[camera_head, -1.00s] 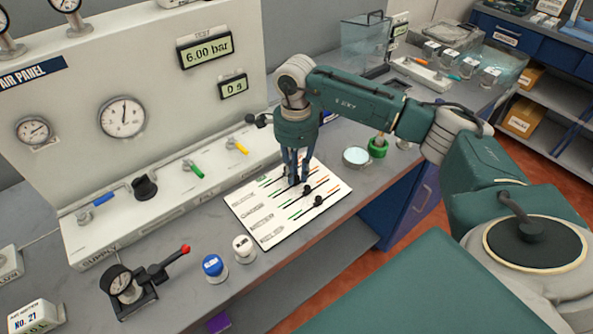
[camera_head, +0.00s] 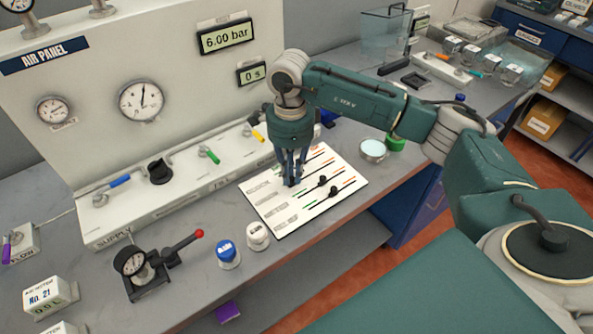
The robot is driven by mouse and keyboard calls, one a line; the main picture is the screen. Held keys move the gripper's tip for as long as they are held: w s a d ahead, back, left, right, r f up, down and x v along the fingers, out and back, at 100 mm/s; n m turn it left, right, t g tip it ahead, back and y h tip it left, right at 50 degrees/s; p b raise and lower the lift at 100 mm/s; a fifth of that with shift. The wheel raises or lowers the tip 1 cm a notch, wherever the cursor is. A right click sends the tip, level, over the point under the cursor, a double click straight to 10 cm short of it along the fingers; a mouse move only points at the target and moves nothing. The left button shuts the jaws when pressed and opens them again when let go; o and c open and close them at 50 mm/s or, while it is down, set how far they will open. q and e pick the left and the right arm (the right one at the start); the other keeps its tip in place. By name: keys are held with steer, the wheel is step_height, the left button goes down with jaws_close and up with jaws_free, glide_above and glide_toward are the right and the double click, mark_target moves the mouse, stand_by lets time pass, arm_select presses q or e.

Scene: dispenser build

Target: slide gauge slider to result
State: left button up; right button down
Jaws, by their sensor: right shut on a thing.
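A white gauge board (camera_head: 276,222) lies on the bench with several printed rows, coloured lines and black sliders. My right gripper (camera_head: 291,182) points down over the board and is shut on a slider knob, which its fingers mostly hide. Two other black slider knobs, a middle one (camera_head: 322,181) and a nearer one (camera_head: 333,191), stand uncovered to the right of the fingers. My left gripper is out of view.
Behind stands the air panel (camera_head: 40,110) with dials and a display (camera_head: 227,37) reading 6.00 bar. A round dish (camera_head: 373,150) is at right.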

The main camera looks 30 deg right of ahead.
steer(key=c, duration=1.7)
jaws_free()
steer(key=shift+a, duration=0.4)
steer(key=shift+d+r, duration=0.15)
steer(key=shift+d, duration=0.1)
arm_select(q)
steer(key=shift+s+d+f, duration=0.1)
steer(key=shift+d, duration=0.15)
arm_select(e)
steer(key=r, duration=1.1)
steer(key=shift+w+a+r, duration=0.1)
steer(key=shift+w+r, duration=0.15)
steer(key=shift+r, duration=0.15)
steer(key=shift+s+f, duration=0.1)
